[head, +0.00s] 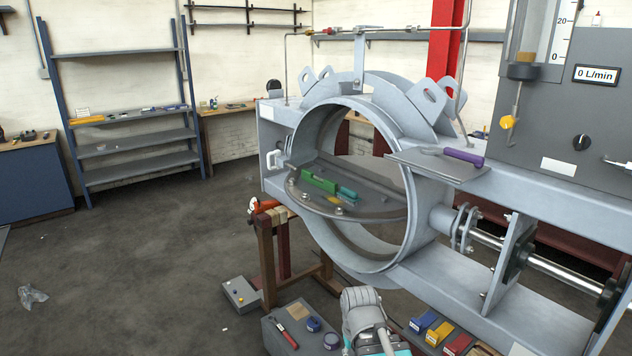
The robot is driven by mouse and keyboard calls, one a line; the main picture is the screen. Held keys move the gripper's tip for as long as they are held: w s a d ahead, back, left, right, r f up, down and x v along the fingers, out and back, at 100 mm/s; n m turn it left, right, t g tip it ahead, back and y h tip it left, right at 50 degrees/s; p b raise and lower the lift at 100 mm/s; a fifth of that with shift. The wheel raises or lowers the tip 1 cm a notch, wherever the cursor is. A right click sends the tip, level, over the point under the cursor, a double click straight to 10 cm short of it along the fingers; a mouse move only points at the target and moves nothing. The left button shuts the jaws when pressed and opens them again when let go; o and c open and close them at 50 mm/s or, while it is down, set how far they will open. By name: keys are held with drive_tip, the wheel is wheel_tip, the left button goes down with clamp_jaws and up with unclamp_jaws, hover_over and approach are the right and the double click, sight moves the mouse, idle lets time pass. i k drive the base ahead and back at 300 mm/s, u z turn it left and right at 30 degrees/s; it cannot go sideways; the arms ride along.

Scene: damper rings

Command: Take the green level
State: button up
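The green level (319,182) is a short green bar lying on the flat grey disc (375,211) inside the large grey ring (398,150). It lies toward the left part of the disc, clear of the ring's wall as far as I can see. A smaller teal piece (348,193) lies close to its right end; I cannot tell whether they touch.
The ring's rim and lugs (432,92) surround the disc. A purple-handled tool (463,158) lies on a plate at right. Below are a grey box with tools (290,335), coloured boxes (438,333) and a wooden stand (266,250). The floor at left is mostly clear.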

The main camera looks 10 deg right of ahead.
sight(327, 184)
drive_tip(key=u, duration=1.55)
drive_tip(key=i, duration=2.35)
